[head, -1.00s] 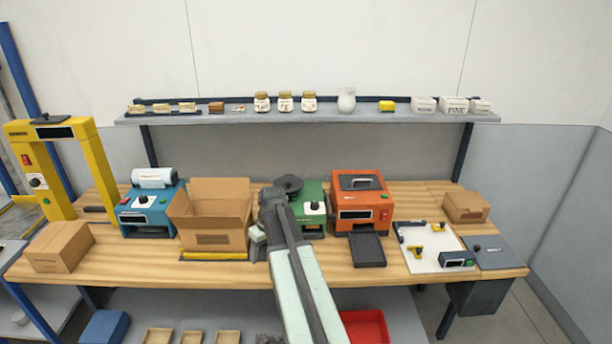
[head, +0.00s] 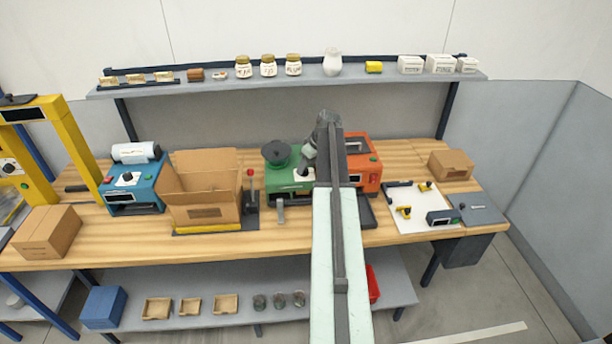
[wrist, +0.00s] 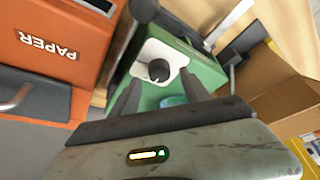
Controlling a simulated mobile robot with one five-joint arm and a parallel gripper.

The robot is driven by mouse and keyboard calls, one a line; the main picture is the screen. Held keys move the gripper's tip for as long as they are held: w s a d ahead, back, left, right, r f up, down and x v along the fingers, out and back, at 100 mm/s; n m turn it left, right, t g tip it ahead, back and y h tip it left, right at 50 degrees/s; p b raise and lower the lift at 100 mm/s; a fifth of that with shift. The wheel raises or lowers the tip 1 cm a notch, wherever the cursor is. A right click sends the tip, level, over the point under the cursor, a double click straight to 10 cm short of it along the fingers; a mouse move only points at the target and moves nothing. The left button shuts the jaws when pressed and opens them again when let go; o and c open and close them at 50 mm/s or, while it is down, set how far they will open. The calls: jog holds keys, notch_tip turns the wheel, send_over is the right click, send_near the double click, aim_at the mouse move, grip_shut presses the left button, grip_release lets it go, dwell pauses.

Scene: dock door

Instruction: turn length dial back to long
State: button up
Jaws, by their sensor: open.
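The green machine (head: 275,181) stands on the bench between the open carton and the orange machine. A black dial knob (wrist: 159,70) sits on its white plate (wrist: 176,53) in the wrist view. I cannot read any marking that shows its setting. My gripper (wrist: 160,82) is open, with its two dark fingers pointing at the plate, one to each side of the knob in the picture. I cannot tell whether they touch it. In the head view my gripper (head: 308,152) is over the right part of the green machine, and my arm hides part of the orange machine.
The orange machine (head: 361,178), marked PAPER in the wrist view (wrist: 48,45), stands close on the right. An open carton (head: 205,205) and a red-topped lever (head: 251,185) stand left. A blue machine (head: 134,185) with its own dial is farther left. Bare bench lies in front.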

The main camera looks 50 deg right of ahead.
jog(key=shift+b+x, duration=0.5)
jog(key=shift+x, duration=0.65)
jog(key=shift+r, duration=0.1)
grip_shut()
jog(key=shift+s, duration=0.1)
